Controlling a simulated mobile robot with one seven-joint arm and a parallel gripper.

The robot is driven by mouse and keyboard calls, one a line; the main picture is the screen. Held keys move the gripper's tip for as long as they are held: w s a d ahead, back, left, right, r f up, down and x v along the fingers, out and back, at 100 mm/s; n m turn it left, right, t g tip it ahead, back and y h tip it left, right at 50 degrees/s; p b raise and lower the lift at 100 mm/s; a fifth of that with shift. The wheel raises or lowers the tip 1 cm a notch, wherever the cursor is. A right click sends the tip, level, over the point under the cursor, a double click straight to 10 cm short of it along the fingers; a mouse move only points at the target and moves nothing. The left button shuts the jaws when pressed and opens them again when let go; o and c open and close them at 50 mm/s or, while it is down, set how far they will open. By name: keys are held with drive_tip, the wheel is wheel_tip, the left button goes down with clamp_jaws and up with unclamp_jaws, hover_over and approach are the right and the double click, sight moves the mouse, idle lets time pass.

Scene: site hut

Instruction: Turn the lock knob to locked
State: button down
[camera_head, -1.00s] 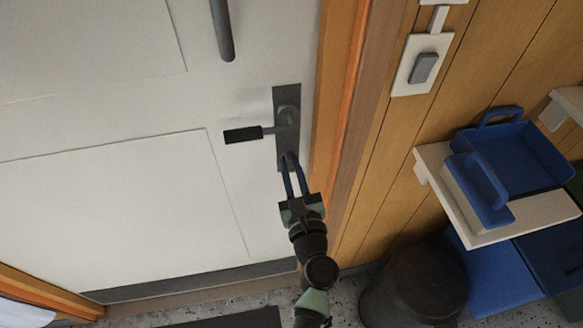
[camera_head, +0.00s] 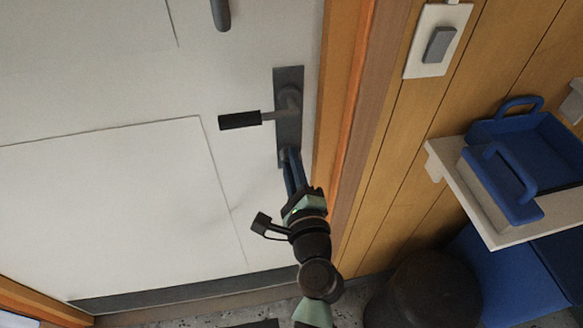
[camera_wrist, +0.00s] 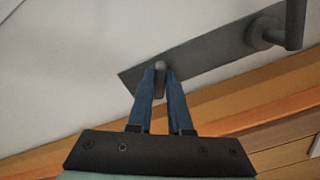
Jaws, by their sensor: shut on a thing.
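The lock knob (camera_wrist: 160,68) is a small grey piece low on the dark door plate (camera_head: 289,92). It shows between my two blue fingertips in the wrist view. My gripper (camera_head: 287,153) is shut on it, with a finger on each side. In the head view the fingers mostly hide the knob. The lever handle (camera_head: 240,120), with a black grip pointing left, sits above it on the same plate. The handle's grey neck also shows at upper right in the wrist view.
The white door (camera_head: 110,190) fills the left, beside an orange-brown frame (camera_head: 345,90). A switch (camera_head: 438,45) is on the wood wall. At right, a shelf (camera_head: 460,190) holds a blue tray (camera_head: 535,150). A dark round bin (camera_head: 425,290) stands below.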

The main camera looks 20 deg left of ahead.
drive_tip(key=n+b, duration=0.1)
drive_tip(key=n, duration=0.2)
drive_tip(key=n+b, duration=0.2)
drive_tip(key=shift+f+n+b, duration=0.2)
drive_tip(key=shift+n+b, duration=0.1)
drive_tip(key=shift+n, duration=0.1)
idle(0.4)
drive_tip(key=c, duration=0.8)
unclamp_jaws()
drive_tip(key=shift+c, duration=0.2)
drive_tip(key=shift+r, duration=0.1)
drive_tip(key=b+v, duration=0.1)
drive_tip(key=v, duration=1.2)
